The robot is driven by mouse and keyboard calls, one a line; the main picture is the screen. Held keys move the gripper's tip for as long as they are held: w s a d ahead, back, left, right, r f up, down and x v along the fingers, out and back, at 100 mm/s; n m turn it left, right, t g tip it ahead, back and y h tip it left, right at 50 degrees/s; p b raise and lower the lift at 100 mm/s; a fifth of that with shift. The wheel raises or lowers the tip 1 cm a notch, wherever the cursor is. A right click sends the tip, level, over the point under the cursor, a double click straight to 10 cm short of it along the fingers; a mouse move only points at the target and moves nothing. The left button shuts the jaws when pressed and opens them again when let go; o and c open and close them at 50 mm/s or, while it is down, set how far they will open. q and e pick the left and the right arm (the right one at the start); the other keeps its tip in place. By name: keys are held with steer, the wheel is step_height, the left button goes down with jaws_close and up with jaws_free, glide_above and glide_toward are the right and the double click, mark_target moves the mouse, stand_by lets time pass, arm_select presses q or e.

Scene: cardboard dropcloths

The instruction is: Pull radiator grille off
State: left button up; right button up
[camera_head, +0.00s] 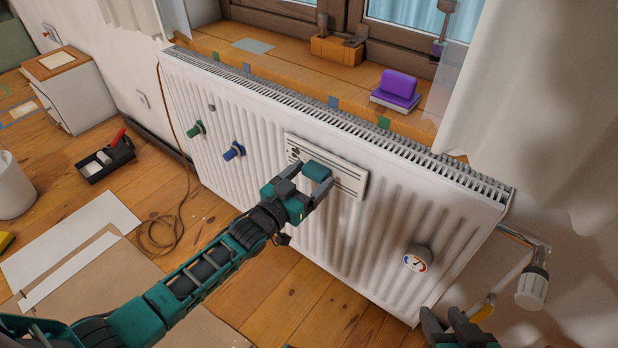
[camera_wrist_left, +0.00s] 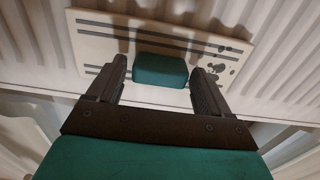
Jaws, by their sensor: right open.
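The radiator grille (camera_head: 350,182) is a flat cream plate with dark slots, lying against the front of the white radiator. It also shows in the left wrist view (camera_wrist_left: 95,42), with dark spots near one end. A teal block (camera_head: 317,170) stands out from the middle of the grille. My left gripper (camera_head: 313,180) has its fingers on either side of this block. In the left wrist view the block (camera_wrist_left: 161,70) lies between the fingertips, with narrow gaps visible, so the gripper looks open. My right gripper (camera_head: 458,320) is open at the bottom edge, low beside the radiator, partly cut off.
The white radiator (camera_head: 390,205) carries green (camera_head: 195,129) and blue (camera_head: 234,150) knobs and a round gauge (camera_head: 417,259). A valve (camera_head: 532,287) sticks out at right. A black tray (camera_head: 106,158) and cardboard (camera_head: 110,285) lie on the floor.

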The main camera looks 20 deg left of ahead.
mark_target(311, 176)
arm_select(q)
steer(key=c, duration=0.9)
steer(key=o, duration=0.5)
steer(key=c, duration=0.4)
steer(key=shift+c, duration=0.2)
steer(key=shift+s+a+r+p, duration=0.1)
steer(key=shift+s+a+p, duration=0.2)
steer(key=shift+s+p, duration=0.3)
steer(key=shift+p+v, duration=0.9)
steer(key=shift+v, duration=0.95)
steer(key=shift+d, duration=0.1)
